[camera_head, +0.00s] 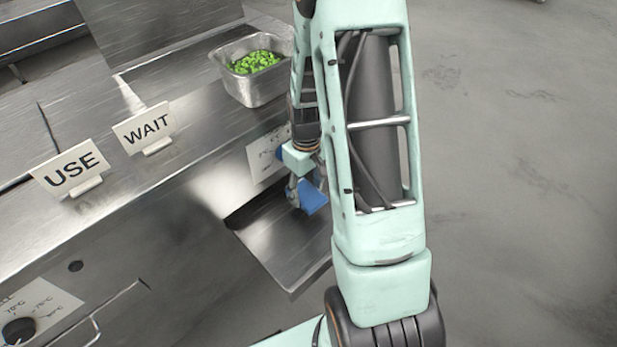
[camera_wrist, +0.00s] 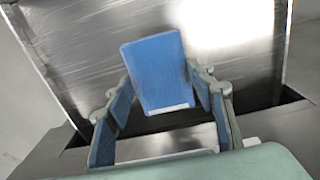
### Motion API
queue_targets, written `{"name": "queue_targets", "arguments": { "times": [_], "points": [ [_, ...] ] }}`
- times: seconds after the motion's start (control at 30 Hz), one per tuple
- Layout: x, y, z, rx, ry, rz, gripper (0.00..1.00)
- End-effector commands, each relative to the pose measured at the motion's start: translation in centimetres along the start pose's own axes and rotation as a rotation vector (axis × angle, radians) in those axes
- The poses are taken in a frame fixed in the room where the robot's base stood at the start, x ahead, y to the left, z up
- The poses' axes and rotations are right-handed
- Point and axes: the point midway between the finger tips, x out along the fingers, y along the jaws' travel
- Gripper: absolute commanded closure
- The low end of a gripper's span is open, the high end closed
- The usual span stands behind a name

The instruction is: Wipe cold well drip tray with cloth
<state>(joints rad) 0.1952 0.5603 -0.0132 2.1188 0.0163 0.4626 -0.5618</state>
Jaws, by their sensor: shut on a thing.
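The drip tray (camera_head: 280,245) is a bare metal tray that sticks out from a slot in the counter front. It fills much of the wrist view (camera_wrist: 90,55). My gripper (camera_head: 306,192) is over the tray, near the slot. In the wrist view my gripper (camera_wrist: 165,95) is shut on a blue cloth (camera_wrist: 155,70), which is held between the two fingers. The cloth also shows in the head view (camera_head: 314,199). Whether the cloth touches the tray I cannot tell. My arm hides part of the tray's right side in the head view.
A metal pan of green pieces (camera_head: 238,88) stands on the counter (camera_head: 190,125). A "USE" sign (camera_head: 72,170) and a "WAIT" sign (camera_head: 145,128) stand to its left. A dial (camera_head: 18,330) is on the front at lower left. The floor at right is clear.

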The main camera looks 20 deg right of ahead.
Motion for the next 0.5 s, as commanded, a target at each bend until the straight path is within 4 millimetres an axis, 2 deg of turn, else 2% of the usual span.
{"name": "queue_targets", "arguments": {
  "times": [0.03, 0.23, 0.5],
  "points": [
    [-0.9, 0.0, -0.2, -0.001, 0.001, 0.001, 0.73],
    [-2.7, -0.2, -0.6, -0.002, 0.001, 0.001, 0.73],
    [-3.3, -0.3, -0.8, -0.001, 0.0, 0.0, 0.73]
  ]
}}
